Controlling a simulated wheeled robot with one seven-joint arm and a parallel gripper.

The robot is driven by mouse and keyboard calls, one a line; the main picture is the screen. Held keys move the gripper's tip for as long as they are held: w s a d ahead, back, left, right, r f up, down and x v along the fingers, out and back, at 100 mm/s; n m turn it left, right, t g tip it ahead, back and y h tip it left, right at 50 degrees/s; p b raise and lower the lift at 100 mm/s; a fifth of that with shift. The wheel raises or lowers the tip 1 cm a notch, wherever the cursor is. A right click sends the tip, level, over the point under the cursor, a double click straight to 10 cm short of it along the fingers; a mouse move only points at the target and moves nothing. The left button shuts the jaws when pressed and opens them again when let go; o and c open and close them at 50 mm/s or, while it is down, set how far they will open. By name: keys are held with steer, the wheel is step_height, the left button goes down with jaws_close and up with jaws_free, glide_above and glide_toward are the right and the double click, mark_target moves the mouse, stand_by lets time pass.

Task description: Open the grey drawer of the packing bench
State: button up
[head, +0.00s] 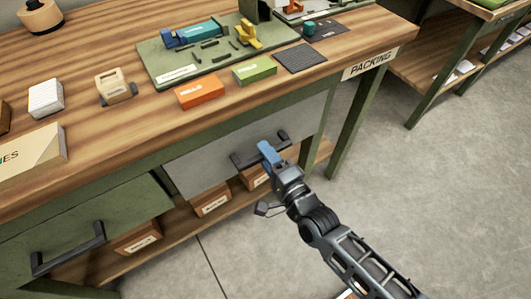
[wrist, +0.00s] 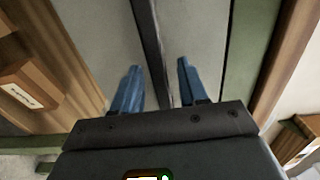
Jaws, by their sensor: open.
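The grey drawer (head: 205,158) is set in the front of the packing bench (head: 150,128), under the top, and its front looks flush with the frame. Its dark bar handle (head: 281,137) runs across the drawer front. My gripper (head: 266,148) is at the handle, its blue fingers reaching the bar near the middle. In the wrist view, the open gripper (wrist: 157,72) has one finger on each side of the dark handle (wrist: 146,28), with gaps visible. The grey drawer front (wrist: 105,40) lies behind it. Contact with the bar cannot be told.
A green drawer (head: 90,225) with a dark handle (head: 70,250) is at lower left. Boxes (head: 212,200) stand on the low shelf under the drawers. An orange box (head: 200,93) and a green box (head: 254,70) lie near the top's edge. The floor (head: 430,190) at right is clear.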

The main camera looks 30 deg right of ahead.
steer(key=shift+w, duration=0.35)
jaws_close()
stand_by(0.4)
